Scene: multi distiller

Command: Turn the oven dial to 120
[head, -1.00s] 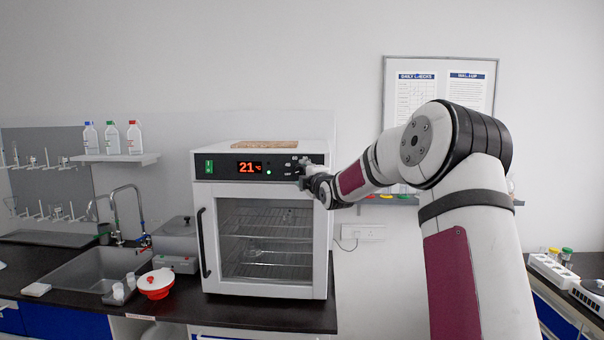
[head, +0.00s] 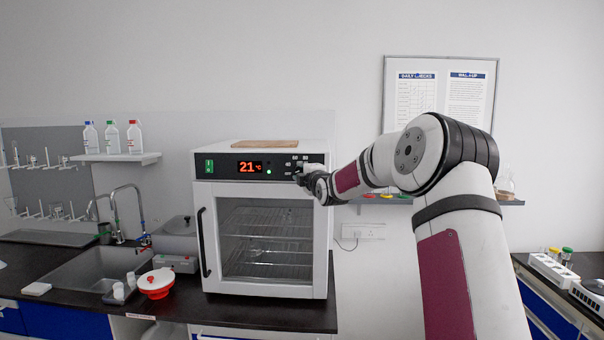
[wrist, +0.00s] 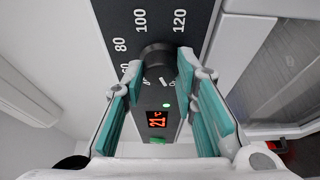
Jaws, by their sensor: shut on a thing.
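The white oven (head: 265,230) stands on the dark counter with its glass door closed. Its display (head: 250,167) reads 21 °C in red. In the wrist view the black dial (wrist: 158,62) sits between the fingertips of my gripper (wrist: 158,78), with the marks 80, 100 and 120 printed around it. My gripper is shut on the dial. Its teal finger pads lie on both sides of the dial. Which mark the dial points to cannot be told. In the head view my gripper (head: 303,178) is at the panel's right end and covers most of the dial.
A sink (head: 90,275) and a red-and-white bowl (head: 156,283) are on the counter left of the oven. A flat brown board (head: 265,143) lies on top of the oven. A wall shelf (head: 385,200) is behind my arm.

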